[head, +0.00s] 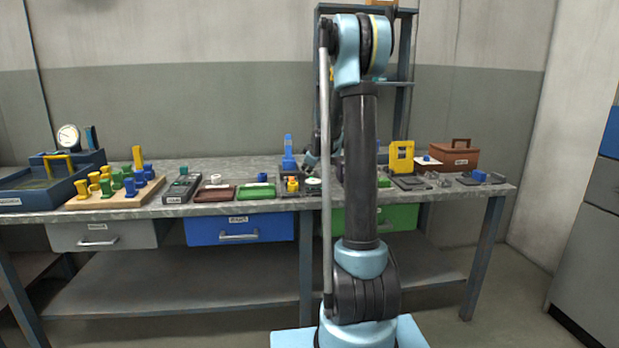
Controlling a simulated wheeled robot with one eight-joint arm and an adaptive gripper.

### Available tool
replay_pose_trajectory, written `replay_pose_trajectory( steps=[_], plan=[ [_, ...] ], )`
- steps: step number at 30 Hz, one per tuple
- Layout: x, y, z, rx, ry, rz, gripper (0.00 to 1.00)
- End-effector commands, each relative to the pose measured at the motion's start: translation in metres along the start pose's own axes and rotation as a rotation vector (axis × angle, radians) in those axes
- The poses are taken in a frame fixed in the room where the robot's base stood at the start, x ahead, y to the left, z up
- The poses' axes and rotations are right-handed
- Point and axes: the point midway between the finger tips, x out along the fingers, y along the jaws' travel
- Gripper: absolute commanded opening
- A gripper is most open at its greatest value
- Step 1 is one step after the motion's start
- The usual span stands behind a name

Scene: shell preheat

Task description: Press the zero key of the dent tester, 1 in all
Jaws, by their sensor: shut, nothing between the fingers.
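My gripper (311,159) shows only in part, as a dark shape left of my arm's column, above the bench; the rest of it is hidden behind my arm. It is shut and empty. Just left of it stands a blue upright device (288,152) on a dark base, with small orange and yellow parts in front. A grey box-like instrument (182,188) with a dark face and a label lies farther left on the bench. No label is readable at this size, so I cannot tell which one is the dent tester, and its zero key cannot be made out.
The bench (440,196) also holds a wooden board (97,200) with coloured pegs, a brown tray (215,195), a green tray (257,190), a yellow stand (401,157) and a brown case (453,155). A blue bin (39,194) is at far left. A shelf rack stands behind my arm.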

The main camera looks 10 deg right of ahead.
Motion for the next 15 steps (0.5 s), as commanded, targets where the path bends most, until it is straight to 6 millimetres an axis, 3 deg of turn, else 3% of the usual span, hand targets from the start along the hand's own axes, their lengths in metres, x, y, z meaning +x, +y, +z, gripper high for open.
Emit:
replay_pose_trajectory(
  steps=[15],
  plan=[
    [-0.012, 0.008, -0.008, 0.000, 0.000, 0.000, 0.00]
  ],
)
